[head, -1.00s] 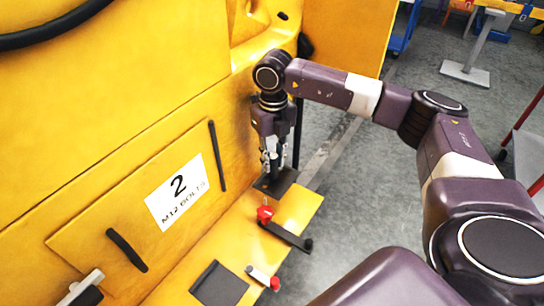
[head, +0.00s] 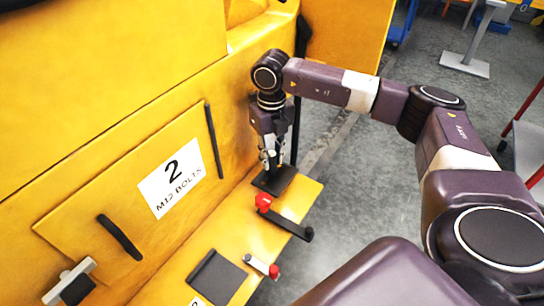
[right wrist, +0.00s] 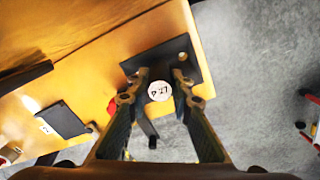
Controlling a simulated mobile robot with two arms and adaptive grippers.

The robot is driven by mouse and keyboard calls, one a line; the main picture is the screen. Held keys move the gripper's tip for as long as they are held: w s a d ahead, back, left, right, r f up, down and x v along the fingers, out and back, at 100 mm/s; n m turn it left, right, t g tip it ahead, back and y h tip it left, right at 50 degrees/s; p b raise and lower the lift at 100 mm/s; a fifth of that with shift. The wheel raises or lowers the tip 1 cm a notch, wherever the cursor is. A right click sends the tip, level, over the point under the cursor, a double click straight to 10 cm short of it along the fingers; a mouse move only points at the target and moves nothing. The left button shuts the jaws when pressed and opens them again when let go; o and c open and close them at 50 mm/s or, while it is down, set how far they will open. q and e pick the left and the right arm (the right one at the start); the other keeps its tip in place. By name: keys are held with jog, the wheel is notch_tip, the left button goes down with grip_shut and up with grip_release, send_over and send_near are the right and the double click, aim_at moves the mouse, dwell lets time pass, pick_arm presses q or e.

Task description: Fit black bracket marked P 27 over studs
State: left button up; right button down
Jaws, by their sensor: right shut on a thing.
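The black bracket (right wrist: 178,56) with a round white label marked "P 27" (right wrist: 159,90) is between the fingers of my right gripper (right wrist: 163,77) in the right wrist view. My right gripper (head: 271,160) is shut on it. In the head view the bracket (head: 275,180) is low over the far end of a yellow ledge (head: 303,191), beside the yellow wall. I cannot tell whether it touches the ledge. I cannot make out the studs; they may be hidden under the bracket. My left gripper is not in view.
A black lever with a red knob (head: 263,201) sits just in front of the bracket. Nearer are a smaller red-tipped clamp (head: 262,266) and a flat black plate (head: 217,277). A panel labelled "2 M12 BOLTS" (head: 171,180) is on the wall. Grey floor lies to the right.

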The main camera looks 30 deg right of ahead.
jog(key=shift+f+b, duration=1.7)
jog(key=shift+f, duration=0.55)
dwell(1.2)
jog(key=c, duration=1.7)
grip_release()
jog(key=shift+o, duration=0.2)
jog(key=shift+r, duration=0.4)
notch_tip(320, 180, up, 11)
jog(key=shift+r, duration=0.1)
notch_tip(320, 180, up, 8)
jog(key=p, duration=0.6)
send_over(271, 166)
jog(key=w, duration=0.1)
jog(key=shift+d, duration=0.4)
